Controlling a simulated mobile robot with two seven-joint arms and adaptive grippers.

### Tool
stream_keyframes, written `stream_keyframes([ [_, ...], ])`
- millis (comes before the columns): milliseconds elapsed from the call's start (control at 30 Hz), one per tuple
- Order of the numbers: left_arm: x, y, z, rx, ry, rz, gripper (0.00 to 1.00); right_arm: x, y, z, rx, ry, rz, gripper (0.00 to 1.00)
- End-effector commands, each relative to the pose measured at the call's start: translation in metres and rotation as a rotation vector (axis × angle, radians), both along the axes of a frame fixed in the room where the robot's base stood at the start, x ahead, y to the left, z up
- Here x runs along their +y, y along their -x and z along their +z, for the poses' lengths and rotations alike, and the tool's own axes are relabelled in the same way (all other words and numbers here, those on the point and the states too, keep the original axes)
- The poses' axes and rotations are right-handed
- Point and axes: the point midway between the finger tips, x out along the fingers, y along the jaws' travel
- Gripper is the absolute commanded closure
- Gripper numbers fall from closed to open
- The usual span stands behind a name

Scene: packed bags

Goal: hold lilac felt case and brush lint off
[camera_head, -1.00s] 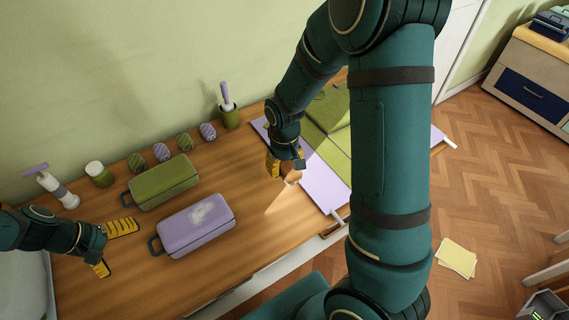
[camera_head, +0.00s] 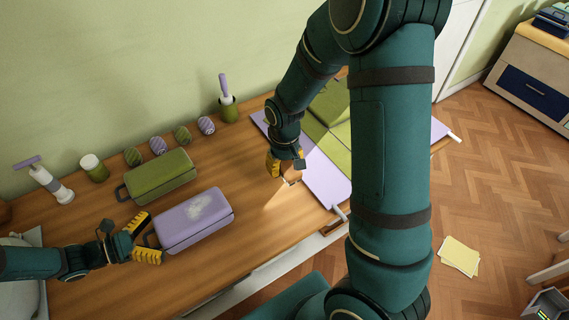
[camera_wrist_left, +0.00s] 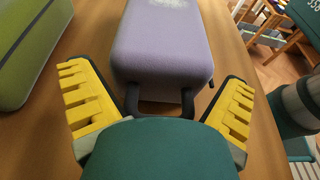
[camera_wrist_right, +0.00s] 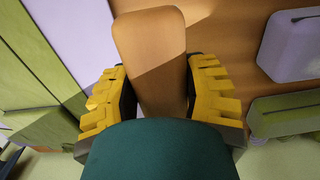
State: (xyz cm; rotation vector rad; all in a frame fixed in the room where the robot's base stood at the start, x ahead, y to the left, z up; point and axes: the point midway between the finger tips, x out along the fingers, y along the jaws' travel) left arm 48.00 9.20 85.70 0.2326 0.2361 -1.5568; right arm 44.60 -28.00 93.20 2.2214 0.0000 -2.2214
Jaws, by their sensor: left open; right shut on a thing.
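The lilac felt case (camera_head: 190,229) lies on the wooden table with a pale lint patch (camera_head: 208,207) on top. Its dark handle (camera_wrist_left: 160,108) is at its left end. My left gripper (camera_head: 153,238) is open at that end. In the left wrist view its fingers stand on either side of the handle without closing on it. My right gripper (camera_head: 286,168) is shut on a wooden brush (camera_wrist_right: 150,45), to the right of the case and apart from it. The brush's bristles are not visible.
A green case (camera_head: 160,180) lies just behind the lilac one. An open lilac-and-green bag (camera_head: 325,180) lies right. Bare table separates case and brush.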

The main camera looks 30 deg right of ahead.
Motion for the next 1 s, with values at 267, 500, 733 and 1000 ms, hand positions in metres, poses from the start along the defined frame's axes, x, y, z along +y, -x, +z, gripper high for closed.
stream_keyframes([
  [267, -0.037, 0.001, -0.013, 0.0, 0.0, -0.003, 0.0, 0.0, 0.0, -0.011, 0.0, 0.0, 0.0, 0.86],
  [500, -0.06, 0.001, -0.02, -0.001, -0.001, -0.003, 0.0, 0.0, 0.0, -0.018, 0.0, 0.0, 0.0, 0.86],
  [733, -0.068, 0.0, -0.022, -0.002, -0.001, -0.003, 0.0, 0.0, 0.0, -0.021, 0.0, 0.0, 0.0, 0.86],
  [1000, -0.069, 0.0, -0.021, -0.002, -0.001, -0.002, 0.07, 0.0, 0.0, -0.02, 0.0, 0.0, 0.0, 0.86],
])
